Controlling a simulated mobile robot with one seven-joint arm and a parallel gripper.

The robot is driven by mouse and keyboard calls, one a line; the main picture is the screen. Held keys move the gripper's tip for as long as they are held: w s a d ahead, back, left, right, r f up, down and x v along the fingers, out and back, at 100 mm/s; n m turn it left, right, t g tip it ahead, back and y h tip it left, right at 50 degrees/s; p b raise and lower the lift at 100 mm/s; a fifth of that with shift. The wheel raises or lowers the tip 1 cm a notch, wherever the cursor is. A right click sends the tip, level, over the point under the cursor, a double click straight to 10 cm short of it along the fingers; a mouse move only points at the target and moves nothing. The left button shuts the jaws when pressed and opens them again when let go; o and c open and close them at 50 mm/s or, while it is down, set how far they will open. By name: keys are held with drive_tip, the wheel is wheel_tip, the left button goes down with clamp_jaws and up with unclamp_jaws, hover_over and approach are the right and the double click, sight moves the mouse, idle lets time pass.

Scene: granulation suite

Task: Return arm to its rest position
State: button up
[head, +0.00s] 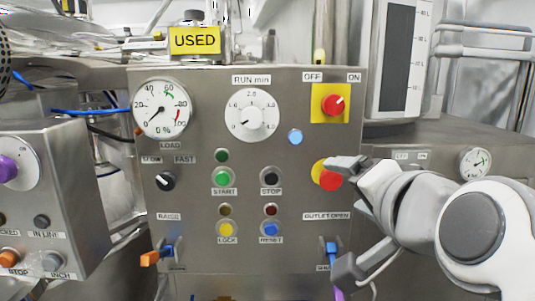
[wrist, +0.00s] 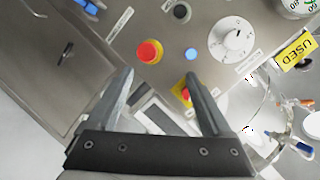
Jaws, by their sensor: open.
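My gripper (head: 343,215) is in front of the right part of the steel control panel (head: 300,150) in the head view. Its two fingers are spread wide with nothing between them. The upper finger overlaps the edge of the red push button on yellow (head: 331,181); I cannot tell whether it touches. In the wrist view my gripper (wrist: 158,76) is open and empty, and the red button (wrist: 149,51) shows beyond the fingertips. The red OFF/ON switch (head: 333,104) is on a yellow plate; in the wrist view the right finger partly hides it.
The panel carries a load gauge (head: 162,108), a RUN min dial (head: 252,116), several push buttons and a blue-handled lever (head: 331,249) near my lower finger. A yellow USED sign (head: 194,40) stands on top. A side cabinet (head: 45,200) juts out at left.

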drive_tip(key=s+d+f+n+g+h, duration=0.1)
drive_tip(key=s+f+n+g, duration=0.4)
drive_tip(key=f, duration=0.5)
drive_tip(key=s+d+f+n+g, duration=0.1)
drive_tip(key=s+f+n+g, duration=0.35)
drive_tip(key=f, duration=0.55)
wheel_tip(320, 180, up, 14)
drive_tip(key=p, duration=1.3)
drive_tip(key=shift+w+a, duration=0.25)
